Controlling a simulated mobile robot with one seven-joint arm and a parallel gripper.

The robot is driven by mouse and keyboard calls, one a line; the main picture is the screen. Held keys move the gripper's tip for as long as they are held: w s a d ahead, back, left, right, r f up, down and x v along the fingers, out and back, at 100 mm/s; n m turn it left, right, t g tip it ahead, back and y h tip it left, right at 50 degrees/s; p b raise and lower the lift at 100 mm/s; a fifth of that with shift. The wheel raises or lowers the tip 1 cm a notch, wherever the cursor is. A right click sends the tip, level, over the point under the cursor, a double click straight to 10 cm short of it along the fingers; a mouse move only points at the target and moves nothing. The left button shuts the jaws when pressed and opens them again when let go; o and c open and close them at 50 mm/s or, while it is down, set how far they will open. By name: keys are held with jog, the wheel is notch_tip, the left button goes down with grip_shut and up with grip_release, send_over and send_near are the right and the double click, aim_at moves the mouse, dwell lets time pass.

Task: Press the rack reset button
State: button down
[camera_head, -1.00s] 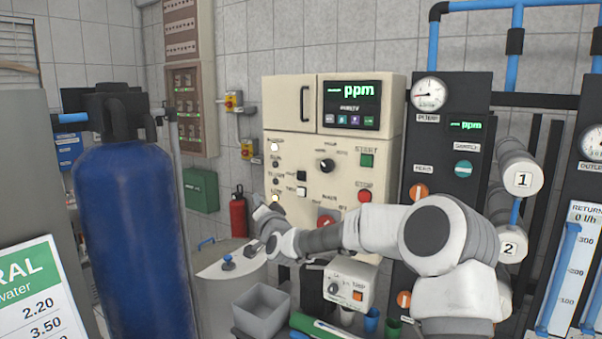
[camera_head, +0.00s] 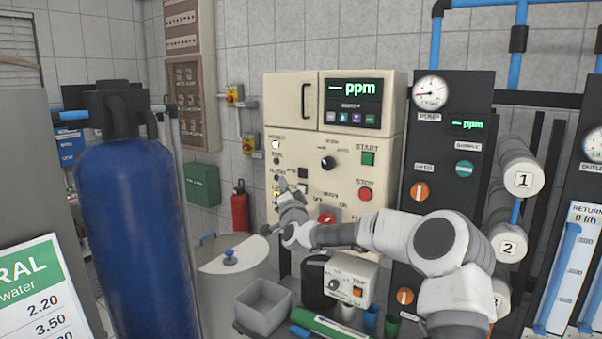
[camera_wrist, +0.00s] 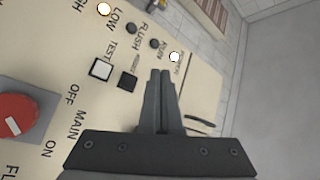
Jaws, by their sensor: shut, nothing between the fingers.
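My gripper (camera_head: 283,184) is shut and empty, in front of the left part of the cream control panel (camera_head: 340,148). In the wrist view its fingers (camera_wrist: 161,73) are together. A square black button (camera_head: 302,173) sits right of the fingertips; it also shows in the wrist view (camera_wrist: 127,81), with a small label I cannot read surely. A square white button is beside it in the wrist view (camera_wrist: 101,69), near the word TEST. Which is the reset button I cannot tell surely. The fingertips do not visibly touch either button.
A red main switch (camera_wrist: 15,112) stands out from the panel. A green start button (camera_head: 368,158) and a red stop button (camera_head: 365,194) are farther right. A blue tank (camera_head: 130,235) stands left. A grey bin (camera_head: 262,306) and a small control box (camera_head: 350,278) are below my arm.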

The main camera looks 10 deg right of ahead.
aim_at(298, 171)
jog(key=shift+w+d, duration=2.35)
jog(key=shift+d, duration=0.05)
jog(key=shift+w+d+f+b, duration=0.1)
jog(key=shift+w+d+b, duration=0.1)
jog(key=shift+b, duration=0.15)
jog(key=shift+w+d+b, duration=0.35)
jog(key=shift+w+d, duration=0.05)
dwell(1.2)
jog(key=shift+s, duration=0.1)
jog(key=shift+s+a+b, duration=0.55)
jog(key=shift+a+b, duration=0.05)
jog(key=shift+b, duration=0.15)
